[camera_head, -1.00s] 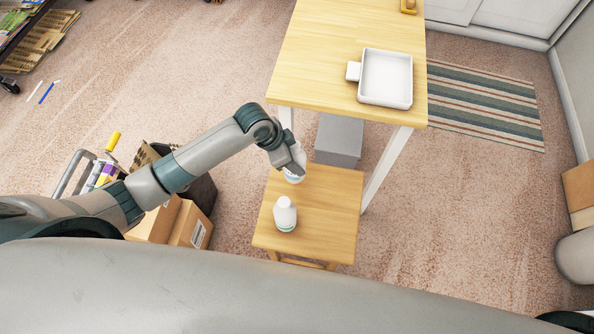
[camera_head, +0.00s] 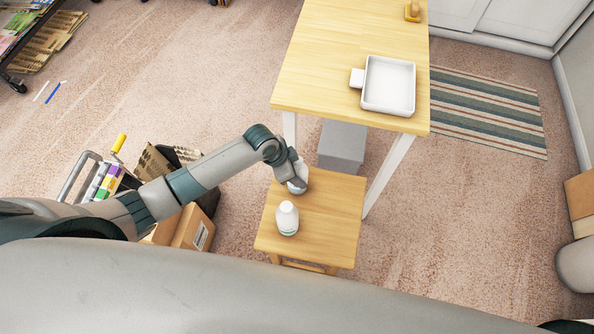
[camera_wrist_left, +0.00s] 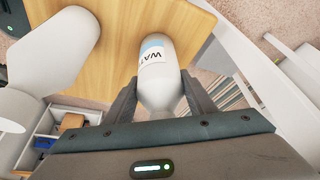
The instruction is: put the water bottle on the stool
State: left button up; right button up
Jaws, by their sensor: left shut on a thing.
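The water bottle (camera_wrist_left: 158,62), white with a blue-and-white label reading "WAT", is between the two dark fingers of my left gripper (camera_wrist_left: 160,92), which is shut on it. In the head view the white bottle (camera_head: 299,188) shows partly behind my left gripper (camera_head: 296,181), over the back of the small wooden stool (camera_head: 325,215). Whether its base touches the stool top is hidden. My right gripper is not in view.
A second white bottle (camera_head: 287,219) stands on the stool near its left front, close to the held one. A taller wooden table (camera_head: 325,60) with a white tray (camera_head: 388,86) rises behind. A grey box (camera_head: 341,146) is under it. Cardboard boxes (camera_head: 193,229) stand left.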

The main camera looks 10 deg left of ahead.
pick_arm(q)
jog(key=shift+f, duration=0.1)
jog(key=o, duration=1.3)
jog(key=b+v, duration=0.2)
jog(key=v, duration=1)
